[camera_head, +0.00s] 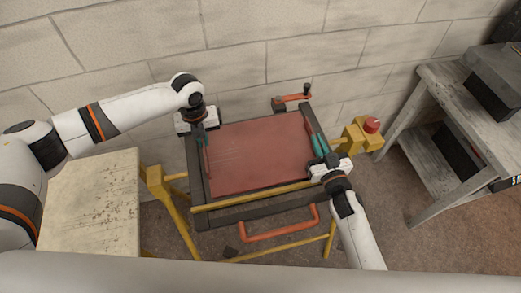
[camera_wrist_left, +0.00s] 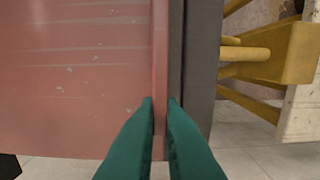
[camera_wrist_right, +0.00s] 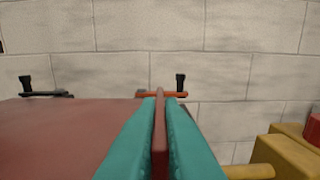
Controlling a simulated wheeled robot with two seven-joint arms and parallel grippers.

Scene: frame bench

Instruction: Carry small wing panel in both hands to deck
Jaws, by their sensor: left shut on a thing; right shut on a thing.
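The small wing panel (camera_head: 257,155) is a flat reddish plate lying over a dark frame with yellow legs, the deck (camera_head: 240,215). My left gripper (camera_head: 205,150) is shut on the panel's left raised edge; in the left wrist view its green fingers (camera_wrist_left: 160,110) pinch that red rim (camera_wrist_left: 160,60). My right gripper (camera_head: 318,145) is shut on the right edge; in the right wrist view its fingers (camera_wrist_right: 161,110) pinch the upright red rim (camera_wrist_right: 160,130). The panel looks level. Whether it touches the frame beneath cannot be told.
An orange-red clamp handle (camera_head: 292,98) stands at the back of the frame, and a red handle (camera_head: 280,232) at its front. A yellow post with a red button (camera_head: 371,125) is at the right. A worn table (camera_head: 90,205) is left, a grey bench (camera_head: 470,110) right, a block wall (camera_head: 240,45) behind.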

